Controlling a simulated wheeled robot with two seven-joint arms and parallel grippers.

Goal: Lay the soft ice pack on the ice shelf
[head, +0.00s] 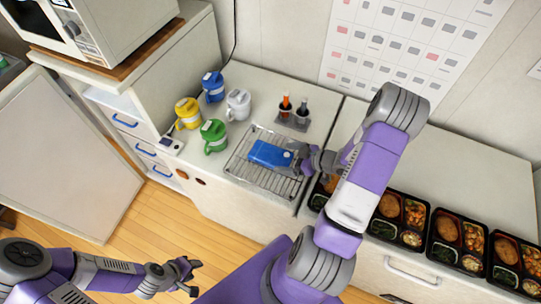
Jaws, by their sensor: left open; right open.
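The blue soft ice pack (268,153) lies flat on the wire ice shelf (262,181), towards its back part. My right gripper (299,158) is at the pack's right end, with its jaws open. From this angle I cannot tell whether a finger touches the pack. My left gripper (190,276) is open and empty, low over the wooden floor in front of the counter, well away from the shelf.
Several lidded mugs, including a green mug (214,136), stand left of the shelf. A small holder (293,118) with two bottles stands behind it. Bento trays (458,240) line the right counter, partly hidden by my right arm. A microwave (85,30) is upper left.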

